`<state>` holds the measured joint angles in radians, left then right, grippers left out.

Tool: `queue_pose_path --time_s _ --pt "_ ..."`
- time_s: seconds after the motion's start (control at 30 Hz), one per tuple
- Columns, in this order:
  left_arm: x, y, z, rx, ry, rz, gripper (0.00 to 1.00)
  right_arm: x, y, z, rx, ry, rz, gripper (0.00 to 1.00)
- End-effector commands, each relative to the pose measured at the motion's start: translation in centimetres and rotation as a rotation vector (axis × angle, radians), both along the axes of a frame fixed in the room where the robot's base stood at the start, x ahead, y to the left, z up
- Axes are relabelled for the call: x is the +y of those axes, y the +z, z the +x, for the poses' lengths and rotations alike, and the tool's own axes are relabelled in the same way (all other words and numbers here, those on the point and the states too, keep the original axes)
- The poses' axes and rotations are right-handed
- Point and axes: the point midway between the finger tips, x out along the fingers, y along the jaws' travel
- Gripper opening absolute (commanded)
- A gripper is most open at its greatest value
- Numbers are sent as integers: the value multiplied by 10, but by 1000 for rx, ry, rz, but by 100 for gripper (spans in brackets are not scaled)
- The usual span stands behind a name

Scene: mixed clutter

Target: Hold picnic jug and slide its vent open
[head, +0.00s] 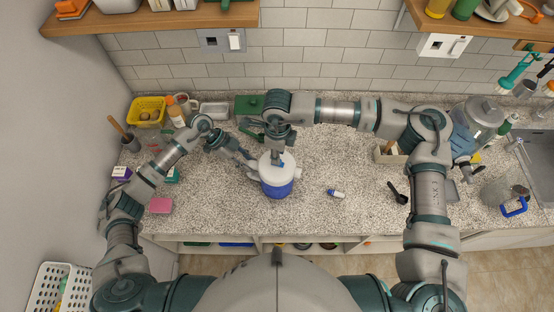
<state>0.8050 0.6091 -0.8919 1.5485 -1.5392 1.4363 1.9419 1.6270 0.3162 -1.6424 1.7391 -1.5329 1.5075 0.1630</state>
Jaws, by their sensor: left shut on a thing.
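The picnic jug (278,185), blue below with a white top, stands upright on the speckled counter in front of me. My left gripper (250,162) reaches in from the left and is shut on the jug at its upper left side. The exact grip is too small to make out. My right gripper (276,157) points down at the top of the jug, with its fingertips at or just above the lid. I cannot tell whether it touches, or whether its fingers are open. The vent is hidden beneath the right gripper.
A small white and blue bottle (336,193) and a black scoop-like tool (397,193) lie to the right. A pink sponge (160,205) lies to the left. A green box (248,104) and a yellow basket (147,110) stand at the back. The counter (335,220) in front is clear.

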Motion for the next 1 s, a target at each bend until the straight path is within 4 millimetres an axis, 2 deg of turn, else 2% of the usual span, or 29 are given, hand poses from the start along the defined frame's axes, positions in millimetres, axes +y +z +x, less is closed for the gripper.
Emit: queue_pose_path --time_s 0.2,0.6,0.7,0.73,1.0 --pt "1 0 0 0 1 -2 0 2 -23 0 2 1 -2 29" --pt "2 0 0 0 1 -2 0 2 -29 0 1 1 -1 29" --pt "2 0 0 0 1 -2 0 2 -29 0 1 1 -1 4" --pt "2 0 0 0 1 -2 0 2 -29 0 1 1 -1 0" --pt "1 1 0 -1 0 -2 0 0 -29 0 1 0 0 0"
